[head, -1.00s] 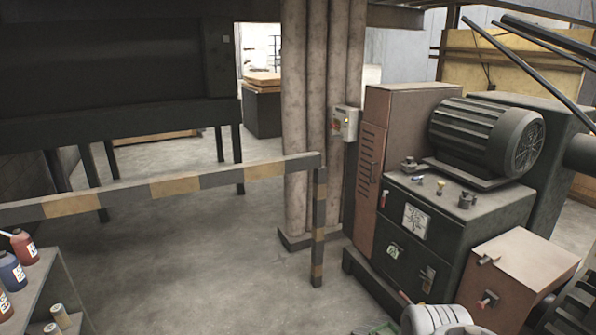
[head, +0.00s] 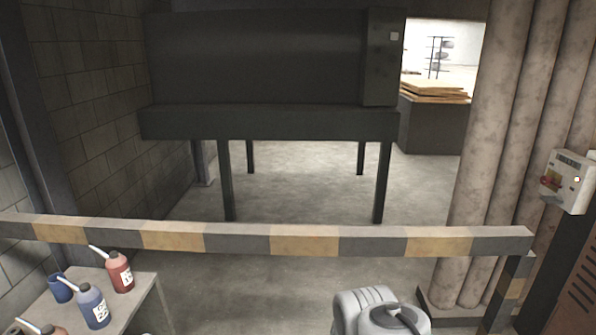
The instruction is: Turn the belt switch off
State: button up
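A pale control box (head: 567,181) is mounted at the right edge of the view, beside the thick pipes. It has a red part on its front and a small handle-like piece low on its left side. I cannot read its label or tell whether it is the belt switch, nor whether it is on or off. My gripper's fingers do not show. A rounded light grey part of my own arm shows at the bottom, right of centre, well apart from the box.
A black-and-yellow striped barrier rail (head: 305,240) crosses the view, ending at a post on the right. Beyond it stands a dark machine (head: 265,122) on legs. Bottles, including a red bottle (head: 119,272), stand on a grey shelf (head: 150,305) at lower left. Thick pipes (head: 500,130) rise at right.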

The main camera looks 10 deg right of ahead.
aim_at(545, 180)
jog(key=i, duration=2.45)
jog(key=z, duration=0.8)
jog(key=i, duration=1.3)
jog(key=z, duration=1.55)
jog(key=i, duration=0.8)
jog(key=z, duration=0.5)
